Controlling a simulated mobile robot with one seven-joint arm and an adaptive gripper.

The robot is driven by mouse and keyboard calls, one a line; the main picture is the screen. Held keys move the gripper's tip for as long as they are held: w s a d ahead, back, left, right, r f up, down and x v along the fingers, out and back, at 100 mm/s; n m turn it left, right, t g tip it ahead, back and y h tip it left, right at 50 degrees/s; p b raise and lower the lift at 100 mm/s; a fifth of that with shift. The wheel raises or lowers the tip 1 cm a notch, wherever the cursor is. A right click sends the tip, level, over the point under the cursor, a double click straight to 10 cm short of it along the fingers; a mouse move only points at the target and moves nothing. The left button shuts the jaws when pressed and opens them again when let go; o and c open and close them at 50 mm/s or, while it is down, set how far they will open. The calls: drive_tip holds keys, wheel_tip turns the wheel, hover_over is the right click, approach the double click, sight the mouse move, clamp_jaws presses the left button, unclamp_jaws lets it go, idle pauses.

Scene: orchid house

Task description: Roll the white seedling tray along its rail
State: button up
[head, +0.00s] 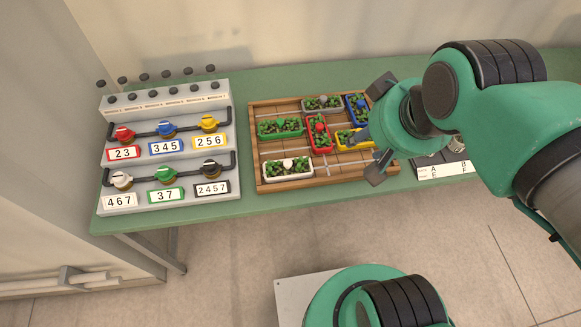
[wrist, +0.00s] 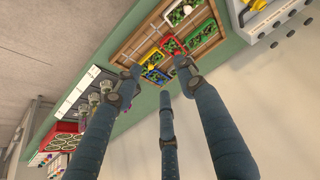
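The white seedling tray (head: 288,177), filled with green seedlings and bearing a pale knob, sits at the front left of a wooden slotted board (head: 325,183). It also shows near the top of the wrist view (wrist: 178,15). My gripper (head: 372,130) is over the right side of the board, to the right of the white tray and apart from it. Its three fingers (wrist: 160,78) are spread open with nothing between them. The gripper partly hides the yellow tray (head: 345,145) and blue tray (head: 351,104) in the head view.
A green tray (head: 268,130), a red tray (head: 314,140) and a grey tray (head: 330,109) share the board. A valve panel (head: 180,186) stands left on the green table (head: 230,207). A dark rack with a labelled card (head: 442,171) lies right. The table's front strip is clear.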

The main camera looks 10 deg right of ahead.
drive_tip(key=c, duration=0.7)
drive_tip(key=shift+w+a, duration=0.1)
drive_tip(key=shift+w, duration=0.15)
clamp_jaws()
drive_tip(key=w+a+f+g+p, duration=0.2)
drive_tip(key=w+a+f+p, duration=0.15)
drive_tip(key=w, duration=0.35)
drive_tip(key=w+a+f+g+p, duration=0.1)
drive_tip(key=w+a+f+p, duration=0.25)
drive_tip(key=w, duration=0.35)
drive_tip(key=w+a+f+g+p, duration=0.1)
drive_tip(key=w+a+f+p, duration=0.1)
drive_tip(key=a+f, duration=0.3)
drive_tip(key=w+a+f+g+p, duration=0.1)
drive_tip(key=a+f, duration=0.4)
drive_tip(key=f, duration=0.7)
drive_tip(key=shift+w+f+g+p, duration=0.35)
drive_tip(key=shift+w+p, duration=0.2)
drive_tip(key=shift+w, duration=0.3)
